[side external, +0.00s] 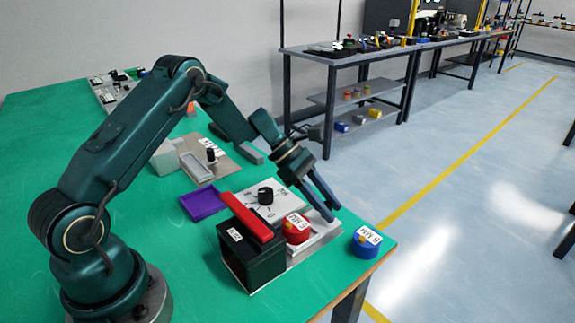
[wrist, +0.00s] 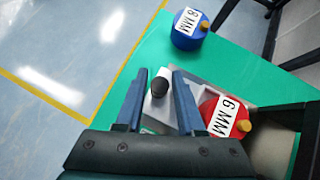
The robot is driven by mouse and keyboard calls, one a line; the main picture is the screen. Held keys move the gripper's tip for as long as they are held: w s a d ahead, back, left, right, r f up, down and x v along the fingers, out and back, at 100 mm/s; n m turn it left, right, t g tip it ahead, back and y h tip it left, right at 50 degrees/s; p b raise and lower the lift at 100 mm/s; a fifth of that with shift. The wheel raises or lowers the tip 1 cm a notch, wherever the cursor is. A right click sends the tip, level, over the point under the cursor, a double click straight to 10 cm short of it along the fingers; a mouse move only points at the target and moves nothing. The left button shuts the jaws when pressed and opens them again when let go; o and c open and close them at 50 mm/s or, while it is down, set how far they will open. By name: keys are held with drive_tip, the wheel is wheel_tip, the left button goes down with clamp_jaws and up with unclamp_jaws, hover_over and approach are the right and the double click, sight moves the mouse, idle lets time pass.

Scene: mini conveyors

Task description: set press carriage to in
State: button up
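The press is a black box (side external: 252,262) with a red bar (side external: 246,217) across its top. Its pale grey carriage (side external: 318,238) extends out of the press toward the table's right edge. A red cylinder labelled 6 MM (side external: 296,229) sits on the carriage, outside the press; it also shows in the wrist view (wrist: 222,116). In the wrist view a black knob (wrist: 159,88) stands at the carriage's outer end. My gripper (side external: 330,212) is open above this end, its fingers on either side of the knob with gaps visible. Contact and exact height cannot be told.
A blue cylinder labelled 8 MM (side external: 366,242) stands near the table corner, close to the carriage. A white dial panel (side external: 283,201) and a purple tray (side external: 201,203) lie behind the press. The green table (side external: 160,252) is clear left of the press.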

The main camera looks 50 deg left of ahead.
clamp_jaws()
idle(1.2)
